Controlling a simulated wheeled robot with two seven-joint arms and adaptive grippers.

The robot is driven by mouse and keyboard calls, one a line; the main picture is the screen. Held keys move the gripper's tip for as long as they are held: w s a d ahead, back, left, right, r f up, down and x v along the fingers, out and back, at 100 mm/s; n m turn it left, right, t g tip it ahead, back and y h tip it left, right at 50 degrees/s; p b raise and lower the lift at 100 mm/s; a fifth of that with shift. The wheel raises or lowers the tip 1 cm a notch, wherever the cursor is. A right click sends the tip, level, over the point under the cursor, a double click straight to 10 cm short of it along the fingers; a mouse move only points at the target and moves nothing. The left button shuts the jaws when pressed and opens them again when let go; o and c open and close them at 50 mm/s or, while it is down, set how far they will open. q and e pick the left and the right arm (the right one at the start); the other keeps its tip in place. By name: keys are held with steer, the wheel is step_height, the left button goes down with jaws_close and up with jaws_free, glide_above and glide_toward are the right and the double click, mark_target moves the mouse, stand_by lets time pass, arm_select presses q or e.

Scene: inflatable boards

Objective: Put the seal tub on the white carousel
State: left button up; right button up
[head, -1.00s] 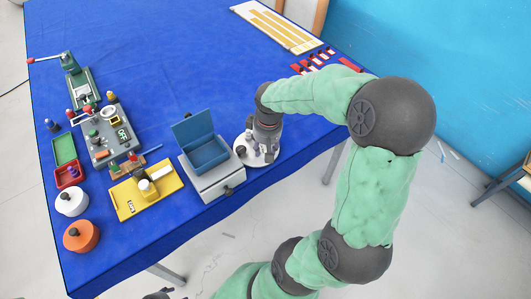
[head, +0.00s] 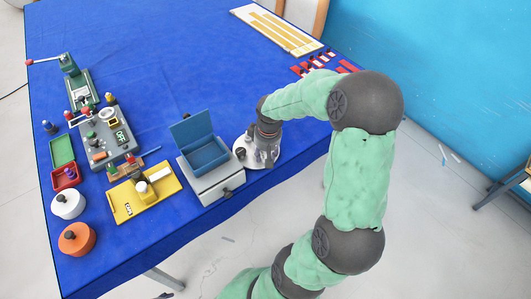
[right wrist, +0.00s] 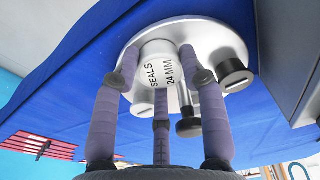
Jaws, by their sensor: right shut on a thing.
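The seal tub (right wrist: 160,66) is a small white cylinder lettered "SEALS 24 MM" in the right wrist view. My right gripper (right wrist: 159,76) is shut on it, with its purple-grey fingers around the tub. The tub is over the white carousel (right wrist: 216,36), a round pale disc with dark-topped parts on it. I cannot tell whether the tub's base touches the disc. In the head view the carousel (head: 248,164) is at the table's near edge, and the gripper (head: 263,148) hides the tub. My left gripper is not in view.
A grey box with an open blue bin (head: 208,155) stands close beside the carousel. Left of it are a yellow tray (head: 125,206), a white tub (head: 68,204) and an orange tub (head: 76,238). The blue table (head: 200,60) is clear behind.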

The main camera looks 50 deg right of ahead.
steer(key=o, duration=1.1)
steer(key=shift+f, duration=0.1)
steer(key=shift+o, duration=0.2)
steer(key=shift+r, duration=0.25)
step_height(320, 180, up, 12)
steer(key=s+p, duration=0.1)
steer(key=p, duration=0.2)
steer(key=shift+s+a, duration=0.15)
steer(key=shift+a, duration=0.05)
steer(key=shift+f, duration=0.15)
